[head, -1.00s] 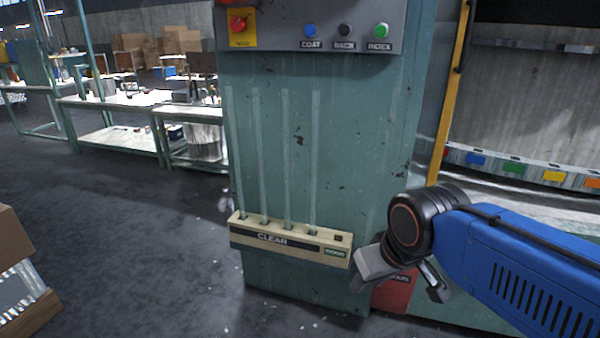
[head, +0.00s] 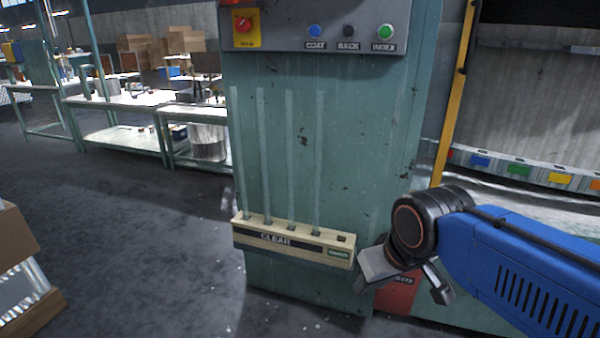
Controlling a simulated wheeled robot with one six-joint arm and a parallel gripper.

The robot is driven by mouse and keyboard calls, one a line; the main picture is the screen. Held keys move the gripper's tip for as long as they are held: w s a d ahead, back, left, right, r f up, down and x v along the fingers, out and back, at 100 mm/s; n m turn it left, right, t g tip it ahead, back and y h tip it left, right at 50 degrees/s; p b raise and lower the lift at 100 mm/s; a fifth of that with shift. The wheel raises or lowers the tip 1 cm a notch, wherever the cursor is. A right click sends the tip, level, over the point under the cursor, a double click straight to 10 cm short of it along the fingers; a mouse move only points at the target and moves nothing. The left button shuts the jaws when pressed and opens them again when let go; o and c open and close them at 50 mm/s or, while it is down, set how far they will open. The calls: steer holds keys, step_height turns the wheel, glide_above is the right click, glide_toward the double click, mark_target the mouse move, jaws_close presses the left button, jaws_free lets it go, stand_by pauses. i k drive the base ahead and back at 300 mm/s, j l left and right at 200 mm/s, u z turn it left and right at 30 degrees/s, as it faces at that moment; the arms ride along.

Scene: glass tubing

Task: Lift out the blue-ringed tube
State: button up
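Several tall clear tubes (head: 291,150) stand upright side by side in a cream rack (head: 345,254) marked CLEAR, against a green machine cabinet. I cannot make out a blue ring on any of them. My gripper (head: 405,286) is to the right of the rack, low and pointing down. Its two grey fingers are apart with nothing visible between them. The left finger overlaps the rack's right end in the picture; I cannot tell whether they touch.
Above the tubes is a control panel (head: 270,35) with a red knob and blue, black and green buttons. A yellow post (head: 455,95) stands right of the cabinet. A brown box with glass tubing (head: 18,290) is at lower left. Dark floor lies open between.

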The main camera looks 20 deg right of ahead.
mark_target(288, 92)
steer(key=j+z, duration=0.2)
steer(key=j, duration=0.3)
steer(key=j+z, duration=0.2)
steer(key=j, duration=0.3)
steer(key=k+j+z, duration=0.25)
steer(key=j, duration=0.2)
steer(key=i, duration=0.1)
